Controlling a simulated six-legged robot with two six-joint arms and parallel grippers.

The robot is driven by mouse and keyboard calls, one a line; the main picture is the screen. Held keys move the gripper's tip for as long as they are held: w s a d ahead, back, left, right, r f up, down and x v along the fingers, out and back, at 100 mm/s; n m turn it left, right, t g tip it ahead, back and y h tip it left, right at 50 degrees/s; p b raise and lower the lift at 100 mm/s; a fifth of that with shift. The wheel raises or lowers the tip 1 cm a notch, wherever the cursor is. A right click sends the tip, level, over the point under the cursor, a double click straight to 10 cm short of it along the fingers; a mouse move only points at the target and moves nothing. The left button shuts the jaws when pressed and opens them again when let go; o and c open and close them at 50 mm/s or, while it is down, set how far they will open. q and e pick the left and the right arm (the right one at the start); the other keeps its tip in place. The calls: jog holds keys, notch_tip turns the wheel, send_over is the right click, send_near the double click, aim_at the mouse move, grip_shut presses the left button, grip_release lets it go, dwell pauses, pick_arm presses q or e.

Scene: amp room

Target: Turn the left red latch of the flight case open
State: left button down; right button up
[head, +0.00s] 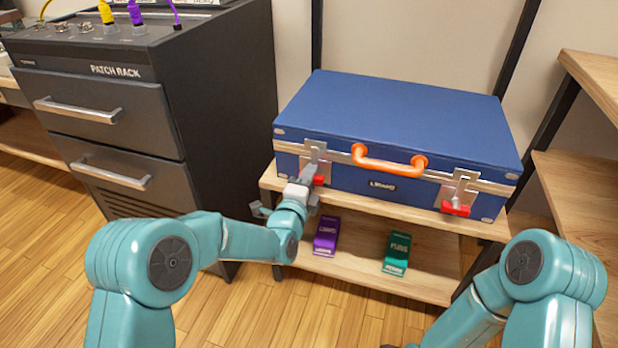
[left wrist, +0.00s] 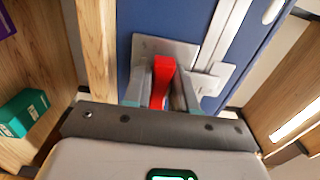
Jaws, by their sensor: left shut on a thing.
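The blue flight case (head: 400,120) lies closed on the upper shelf, with an orange handle (head: 390,160) on its front. Its left red latch (head: 319,180) is on a metal plate at the front left. My left gripper (head: 305,180) is at that latch. In the left wrist view the red latch (left wrist: 163,75) stands between the two fingers of my left gripper (left wrist: 160,92), which is shut on it. The right red latch (head: 456,208) sits at the front right of the case. My right arm comes in at the lower right; its gripper is not clearly visible.
A wooden shelf (head: 380,205) bears the case. On the lower board are a purple box (head: 326,236) and a green box (head: 397,253). A dark patch rack cabinet (head: 130,110) with drawer handles stands at the left. Wooden shelving (head: 580,190) stands at the right.

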pick_arm(q)
jog(key=shift+n, duration=0.3)
jog(key=n, duration=0.3)
jog(key=shift+f+n, duration=0.1)
jog(key=shift+n, duration=0.2)
jog(key=n, duration=0.4)
jog(key=shift+f+n, duration=0.1)
jog(key=shift+n, duration=0.2)
jog(key=n, duration=0.4)
jog(key=shift+d+f, duration=0.1)
jog(key=shift+s+d+n, duration=0.1)
jog(key=shift+n, duration=2.4)
jog(key=shift+f, duration=0.1)
jog(key=c, duration=1)
grip_release()
